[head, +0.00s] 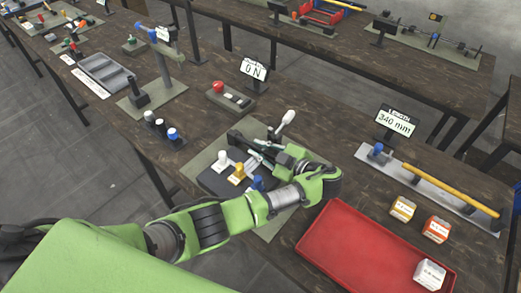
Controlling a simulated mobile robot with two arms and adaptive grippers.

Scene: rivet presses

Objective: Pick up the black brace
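My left gripper (258,160) reaches in over the work mat (202,160), its arm bending back so the fingers point left. A black elongated part (240,142), which may be the black brace, shows right beside the fingers. I cannot tell whether the fingers touch it or are closed on it. A dark base (212,183) with white, yellow and blue knobs sits just in front of the fingers. A grey-white lever handle (287,119) rises behind the gripper. My forearm and wrist hide part of the mat. My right gripper is not in view.
A red tray (375,250) lies in front to the right, with small labelled boxes (403,208) beside it. A gauge with a yellow bar (450,190) and a "340 mm" display (394,122) stand at the right.

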